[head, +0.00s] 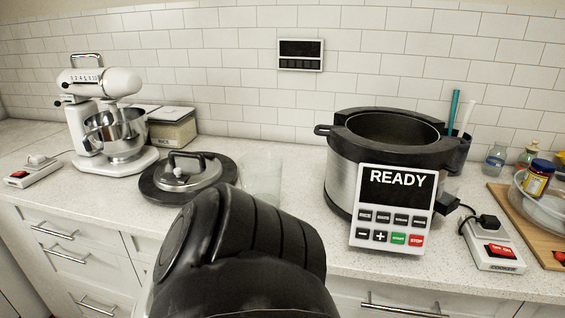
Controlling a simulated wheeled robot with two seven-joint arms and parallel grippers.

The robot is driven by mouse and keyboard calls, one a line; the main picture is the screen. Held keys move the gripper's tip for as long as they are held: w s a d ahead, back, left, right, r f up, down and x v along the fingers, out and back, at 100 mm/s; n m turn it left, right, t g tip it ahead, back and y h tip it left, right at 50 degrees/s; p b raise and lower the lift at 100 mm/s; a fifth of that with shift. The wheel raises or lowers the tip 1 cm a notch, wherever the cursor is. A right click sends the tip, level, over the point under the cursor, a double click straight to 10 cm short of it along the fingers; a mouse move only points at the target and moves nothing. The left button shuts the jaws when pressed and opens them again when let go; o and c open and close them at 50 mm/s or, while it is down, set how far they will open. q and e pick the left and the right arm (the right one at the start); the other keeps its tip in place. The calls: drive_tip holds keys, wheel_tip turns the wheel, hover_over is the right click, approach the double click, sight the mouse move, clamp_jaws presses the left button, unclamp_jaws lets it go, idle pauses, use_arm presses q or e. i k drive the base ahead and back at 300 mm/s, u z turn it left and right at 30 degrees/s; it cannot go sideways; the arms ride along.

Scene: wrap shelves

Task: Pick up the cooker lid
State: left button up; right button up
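The cooker lid (198,179) lies on the counter at the left middle. It has a grey metal top, a wide black rim and a raised handle with a light knob beside it. The cooker (342,180) stands open to the right, with a steel body and a black rim. Its front panel (397,191) reads "READY". A black link of my own arm fills the bottom middle, in front of the counter, and overlaps the lid's lower right edge in the picture. No fingertips of either gripper show.
A stand mixer (101,112) with a steel bowl is left of the lid. A rice box (172,128) sits behind it. A clear glass (262,178) stands between lid and cooker. Power strips (492,246) lie at both sides. Jars and a bowl (545,205) crowd the right.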

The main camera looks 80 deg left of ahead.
sight(201, 171)
drive_tip(key=k, duration=0.45)
drive_tip(key=u, duration=1.2)
